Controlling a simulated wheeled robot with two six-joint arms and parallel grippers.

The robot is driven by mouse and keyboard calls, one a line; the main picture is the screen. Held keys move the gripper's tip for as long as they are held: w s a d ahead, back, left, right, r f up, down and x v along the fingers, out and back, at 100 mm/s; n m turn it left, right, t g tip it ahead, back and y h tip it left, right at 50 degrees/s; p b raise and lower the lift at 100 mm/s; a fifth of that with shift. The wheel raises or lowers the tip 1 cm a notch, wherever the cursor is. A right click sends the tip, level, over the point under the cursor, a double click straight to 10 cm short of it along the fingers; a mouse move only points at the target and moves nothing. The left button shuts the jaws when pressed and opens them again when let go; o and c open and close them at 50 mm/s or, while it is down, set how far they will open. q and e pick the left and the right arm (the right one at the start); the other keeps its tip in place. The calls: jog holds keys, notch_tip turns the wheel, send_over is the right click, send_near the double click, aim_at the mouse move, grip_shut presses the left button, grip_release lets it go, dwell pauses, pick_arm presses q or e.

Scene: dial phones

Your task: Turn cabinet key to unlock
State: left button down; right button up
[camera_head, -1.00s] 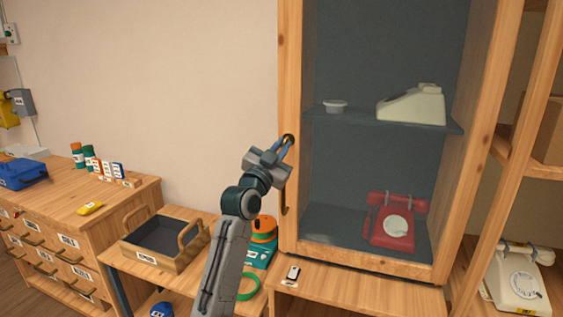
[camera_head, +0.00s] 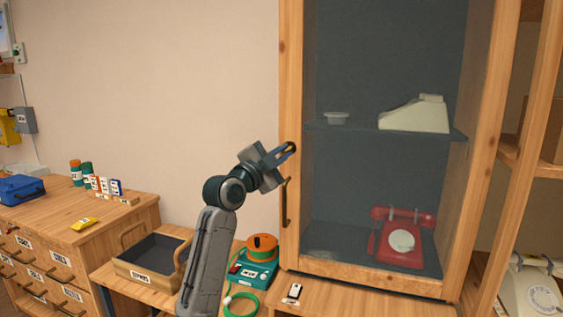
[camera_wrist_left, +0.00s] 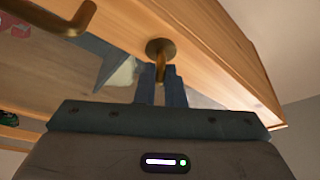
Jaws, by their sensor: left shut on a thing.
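A tall wooden cabinet (camera_head: 291,80) with a glazed front stands right of centre. In the left wrist view a round brass lock plate with a key (camera_wrist_left: 161,58) sits on the cabinet's wooden frame (camera_wrist_left: 205,45). My left gripper (camera_head: 290,149) is at the left upright of that frame. Its two fingers (camera_wrist_left: 162,85) are shut on the key, one on each side of its brass part. The key is mostly hidden by the gripper in the head view. My right gripper is not in view.
A curved brass handle (camera_head: 286,203) is just below my gripper. Behind the glass are a cream phone (camera_head: 415,115) and a red phone (camera_head: 401,240). A wooden tray (camera_head: 150,262) and a teal device (camera_head: 254,268) stand lower left.

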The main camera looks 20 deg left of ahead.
pick_arm(q)
jog(key=shift+m+g, duration=0.5)
jog(key=shift+m, duration=0.6)
jog(key=m+g, duration=0.1)
jog(key=m, duration=0.2)
jog(key=shift+r+m, duration=0.15)
jog(key=shift+m, duration=0.25)
jog(key=shift+m+g+p, duration=0.3)
jog(key=shift+m+g, duration=0.1)
jog(key=shift+m, duration=0.3)
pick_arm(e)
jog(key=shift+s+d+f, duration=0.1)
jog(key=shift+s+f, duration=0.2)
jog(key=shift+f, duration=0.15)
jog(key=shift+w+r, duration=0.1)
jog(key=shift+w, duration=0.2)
pick_arm(q)
jog(key=c, duration=1.5)
grip_release()
